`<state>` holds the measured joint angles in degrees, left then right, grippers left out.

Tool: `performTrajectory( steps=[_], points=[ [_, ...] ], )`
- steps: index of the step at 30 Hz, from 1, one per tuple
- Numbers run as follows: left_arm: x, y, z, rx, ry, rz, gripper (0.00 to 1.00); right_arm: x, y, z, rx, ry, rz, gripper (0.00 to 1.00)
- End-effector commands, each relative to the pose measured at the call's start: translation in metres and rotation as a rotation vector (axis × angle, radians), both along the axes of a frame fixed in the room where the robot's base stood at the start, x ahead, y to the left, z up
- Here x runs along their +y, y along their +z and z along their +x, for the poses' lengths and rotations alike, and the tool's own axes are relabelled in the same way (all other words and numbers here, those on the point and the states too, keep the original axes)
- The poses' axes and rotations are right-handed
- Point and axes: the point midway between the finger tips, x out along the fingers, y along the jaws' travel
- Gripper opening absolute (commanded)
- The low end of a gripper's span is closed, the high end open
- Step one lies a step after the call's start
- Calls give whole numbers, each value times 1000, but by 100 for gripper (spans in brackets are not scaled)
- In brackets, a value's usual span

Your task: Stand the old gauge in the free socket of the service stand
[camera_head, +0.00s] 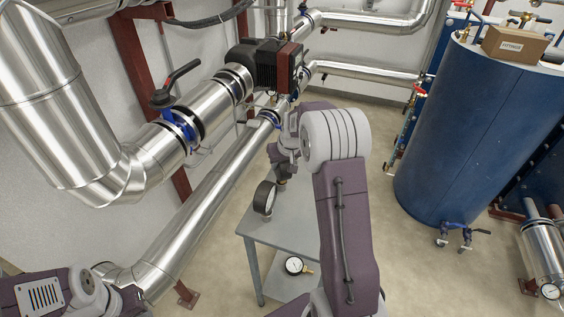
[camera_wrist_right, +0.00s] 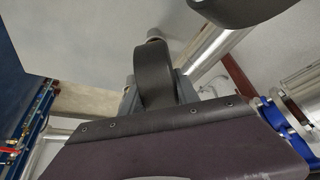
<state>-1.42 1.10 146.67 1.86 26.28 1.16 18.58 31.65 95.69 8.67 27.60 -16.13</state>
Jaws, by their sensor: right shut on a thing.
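My right gripper (camera_head: 283,174) is above the grey service stand (camera_head: 257,231), pointing down, partly hidden by its own arm. It is shut on the old gauge, whose dark round case (camera_wrist_right: 155,80) shows edge-on in the right wrist view. The gauge's short stem (camera_head: 282,184) points down towards the stand top; whether it touches a socket I cannot tell. Another dark-rimmed gauge (camera_head: 264,198) stands upright at the stand's left side. A white-faced gauge (camera_head: 294,265) with a brass stem lies on the lower shelf. The free socket is not distinguishable. My left gripper is out of view; only its arm shows.
Shiny clad pipes (camera_head: 200,217) run along the wall left of the stand, with a red-handled valve (camera_head: 178,80). A large blue tank (camera_head: 465,130) stands at right with a cardboard box (camera_head: 515,45) on top. Open floor lies between stand and tank.

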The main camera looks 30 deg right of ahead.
Motion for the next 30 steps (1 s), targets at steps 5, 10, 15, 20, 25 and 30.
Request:
performTrajectory(
  steps=[5, 10, 15, 20, 25, 30],
  points=[
    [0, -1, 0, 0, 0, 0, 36, -1, 3, 4, -15, -1, -5, 0],
    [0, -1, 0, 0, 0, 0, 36, -1, 3, 4, -17, -1, -6, 54],
    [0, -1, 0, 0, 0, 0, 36, -1, 2, 3, -13, -1, -4, 62],
    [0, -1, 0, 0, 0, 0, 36, -1, 1, 2, -8, 0, -2, 62],
    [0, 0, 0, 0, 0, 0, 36, 1, 23, -7, -12, -1, -4, 62],
    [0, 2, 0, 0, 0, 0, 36, 4, 58, -24, -13, 0, -5, 62]
  ],
)
